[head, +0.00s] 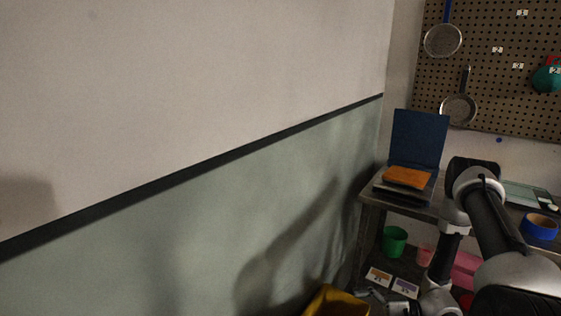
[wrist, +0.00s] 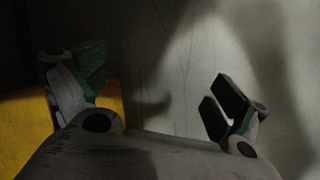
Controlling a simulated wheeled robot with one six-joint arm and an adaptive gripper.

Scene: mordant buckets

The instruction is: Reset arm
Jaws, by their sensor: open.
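My gripper (wrist: 158,82) is open and empty in the wrist view, its two dark finger pads wide apart. A pale wall surface with shadows fills the space beyond it. A yellow patch shows behind the left finger. In the head view my arm is folded at the lower right, in front of the workbench. Its lower end reaches down near the yellow bin (head: 335,301), at the bottom edge. The fingers are too small and dark there to make out.
The workbench (head: 370,194) holds an orange item (head: 407,177), an upright dark blue panel (head: 417,138) and a blue ring-shaped item (head: 540,226). Below are a green bucket (head: 394,241), a pink bucket (head: 425,256) and picture cards (head: 378,276). Pans (head: 443,40) hang on the pegboard. A bare wall fills the left.

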